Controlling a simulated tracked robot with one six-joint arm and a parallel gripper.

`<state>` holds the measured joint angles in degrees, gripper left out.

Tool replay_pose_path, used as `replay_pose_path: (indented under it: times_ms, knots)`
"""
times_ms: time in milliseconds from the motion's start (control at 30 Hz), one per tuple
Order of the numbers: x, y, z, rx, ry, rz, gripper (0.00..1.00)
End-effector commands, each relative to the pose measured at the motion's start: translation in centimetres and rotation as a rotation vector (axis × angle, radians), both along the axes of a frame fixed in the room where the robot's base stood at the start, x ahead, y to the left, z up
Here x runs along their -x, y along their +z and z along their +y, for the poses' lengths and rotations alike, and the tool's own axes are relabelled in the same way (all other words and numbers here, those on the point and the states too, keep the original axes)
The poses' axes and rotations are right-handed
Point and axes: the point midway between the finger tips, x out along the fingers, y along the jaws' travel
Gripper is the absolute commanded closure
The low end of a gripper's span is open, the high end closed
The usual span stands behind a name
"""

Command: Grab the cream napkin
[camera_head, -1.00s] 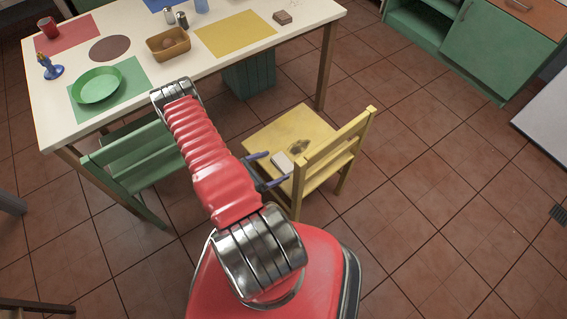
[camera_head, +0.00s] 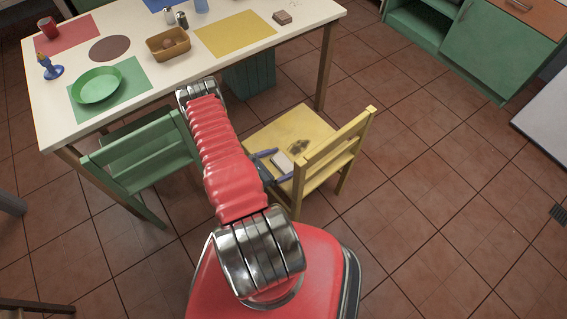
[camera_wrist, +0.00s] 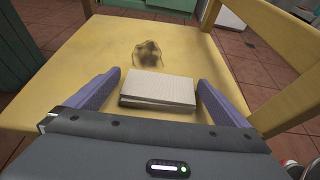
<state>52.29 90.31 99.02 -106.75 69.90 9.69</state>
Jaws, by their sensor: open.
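The cream napkin (camera_wrist: 158,88) is a folded, flat rectangle lying on the seat of the yellow chair (camera_wrist: 85,50). It also shows in the head view (camera_head: 283,162). My gripper (camera_wrist: 158,85) is open, with one purple-blue finger on each side of the napkin. The left finger is a little apart from it and the right finger is close to its right edge. I cannot tell whether the fingers touch the seat. The napkin's near edge lies close to the gripper body.
The chair's backrest (camera_head: 335,150) rises at the right of the gripper. A green chair (camera_head: 145,165) stands at left. The white table (camera_head: 200,72) behind holds a basket, a plate and placemats.

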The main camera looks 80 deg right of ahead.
Motion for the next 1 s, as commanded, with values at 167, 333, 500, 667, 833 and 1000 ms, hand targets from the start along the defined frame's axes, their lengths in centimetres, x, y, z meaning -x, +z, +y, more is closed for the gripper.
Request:
replay_pose_path:
  times_ms: [167,333,500,667,833,1000]
  knots:
    - [0.01,0.0,-0.03,0.0,0.0,0.0,0.0]
    - [0.0,0.01,-0.02,0.0,0.001,0.0,0.0]
    - [-0.01,0.01,-0.02,0.0,0.001,0.0,0.0]
    - [-0.01,0.01,-0.02,0.0,0.001,0.0,0.11]
    - [-0.01,0.01,-0.01,0.0,0.001,0.0,0.22]
    - [-0.01,0.01,-0.01,-0.001,0.0,0.001,0.34]
